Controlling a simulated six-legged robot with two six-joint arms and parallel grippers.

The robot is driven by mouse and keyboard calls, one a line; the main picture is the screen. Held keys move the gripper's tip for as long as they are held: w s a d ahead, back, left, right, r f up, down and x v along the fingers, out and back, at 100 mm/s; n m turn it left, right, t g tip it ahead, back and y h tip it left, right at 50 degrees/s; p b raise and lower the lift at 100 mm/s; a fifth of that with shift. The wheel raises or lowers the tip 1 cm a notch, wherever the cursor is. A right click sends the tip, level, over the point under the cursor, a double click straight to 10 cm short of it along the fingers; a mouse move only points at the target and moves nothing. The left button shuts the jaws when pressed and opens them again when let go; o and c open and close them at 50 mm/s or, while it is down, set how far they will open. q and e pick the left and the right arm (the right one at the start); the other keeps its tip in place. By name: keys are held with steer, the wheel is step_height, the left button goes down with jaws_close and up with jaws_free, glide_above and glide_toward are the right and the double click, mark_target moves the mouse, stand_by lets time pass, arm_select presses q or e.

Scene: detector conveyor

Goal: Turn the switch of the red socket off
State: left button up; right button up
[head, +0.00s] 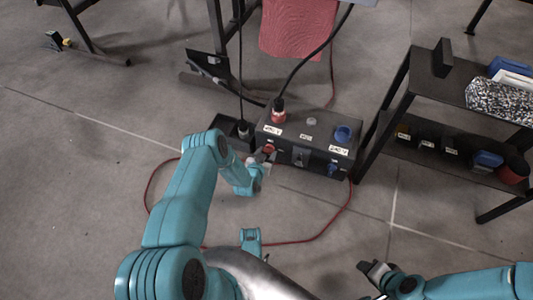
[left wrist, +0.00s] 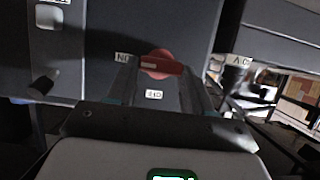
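The dark socket box (head: 312,128) stands on the floor ahead. The red socket (head: 279,117) on its top has a black plug in it. The red switch (head: 269,149) is on the box's front face. In the left wrist view the red switch (left wrist: 161,65) has its bar lying crosswise, in line with the ON label (left wrist: 123,58); the OFF label (left wrist: 154,95) is below. My left gripper (head: 265,158) is open, its fingers on either side of the bar; contact cannot be told. My right gripper (head: 372,268) is at the lower right, away from the box.
A blue socket (head: 343,133) and blue switch (head: 333,168) are on the box's right part. A dark shelf (head: 420,95) with goods stands close on the right. A red cable (head: 340,213) loops over the floor. A black cable (head: 312,55) rises from the plug.

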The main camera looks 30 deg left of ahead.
arm_select(q)
steer(key=shift+a, duration=0.1)
steer(key=shift+s+a+f+n+t+h, duration=0.15)
steer(key=shift+n+t+h, duration=0.75)
steer(key=shift+n, duration=1.35)
steer(key=shift+w+a+f+n+t+h, duration=0.1)
steer(key=shift+a+f+n+t+h, duration=0.2)
steer(key=shift+n+t+h, duration=1.25)
steer(key=shift+s+a+f+n+g+h, duration=0.15)
steer(key=shift+n+h, duration=0.3)
steer(key=shift+n, duration=2.45)
steer(key=shift+w+a+f, duration=0.1)
steer(key=o, duration=1.1)
steer(key=shift+c, duration=0.2)
